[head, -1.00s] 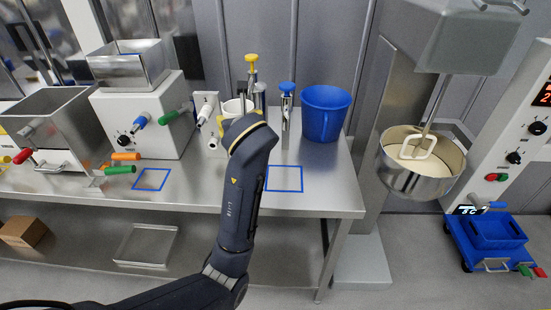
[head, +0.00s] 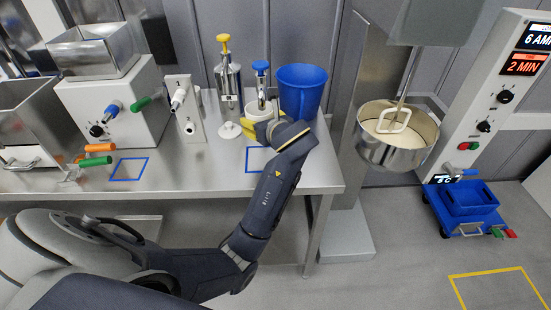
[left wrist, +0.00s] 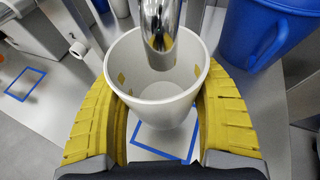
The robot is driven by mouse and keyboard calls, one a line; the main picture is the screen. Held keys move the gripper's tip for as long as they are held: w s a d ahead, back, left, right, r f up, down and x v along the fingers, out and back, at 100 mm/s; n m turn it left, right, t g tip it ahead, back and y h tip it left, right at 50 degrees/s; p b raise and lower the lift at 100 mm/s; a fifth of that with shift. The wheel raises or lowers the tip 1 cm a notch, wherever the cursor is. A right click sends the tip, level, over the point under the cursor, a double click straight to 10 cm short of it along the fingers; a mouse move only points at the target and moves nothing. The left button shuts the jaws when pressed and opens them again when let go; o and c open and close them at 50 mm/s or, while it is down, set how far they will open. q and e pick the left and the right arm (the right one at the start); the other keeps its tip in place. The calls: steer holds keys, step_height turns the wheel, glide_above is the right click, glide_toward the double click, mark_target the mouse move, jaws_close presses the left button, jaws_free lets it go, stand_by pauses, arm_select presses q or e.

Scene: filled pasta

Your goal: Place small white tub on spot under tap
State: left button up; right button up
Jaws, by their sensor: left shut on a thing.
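The small white tub (head: 258,112) is held upright in front of the blue-topped metal dispenser (head: 262,80). My left gripper (head: 260,128) is shut on it, its yellow fingers on either side of the tub. In the left wrist view the tub (left wrist: 155,112) looks empty inside. A shiny metal tap (left wrist: 159,28) overlaps its mouth; I cannot tell whether its end is above or inside the rim. A blue square outline (left wrist: 140,154) shows on the table below the tub, partly hidden. Whether the tub touches the table is hidden. My right gripper is not in view.
A blue jug (head: 303,90) stands close to the right of the tub. A yellow-topped dispenser (head: 228,75) stands to the left, with a small white round piece (head: 228,130) before it. Another blue outline (head: 130,168) lies further left. A mixer bowl (head: 390,150) is beyond the table's right edge.

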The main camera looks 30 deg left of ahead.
arm_select(q)
steer(key=shift+d, duration=0.25)
steer(key=shift+d+f, duration=0.15)
steer(key=shift+f, duration=4.7)
steer(key=shift+f, duration=0.1)
steer(key=o, duration=1)
steer(key=v, duration=1.2)
steer(key=shift+d, duration=0.1)
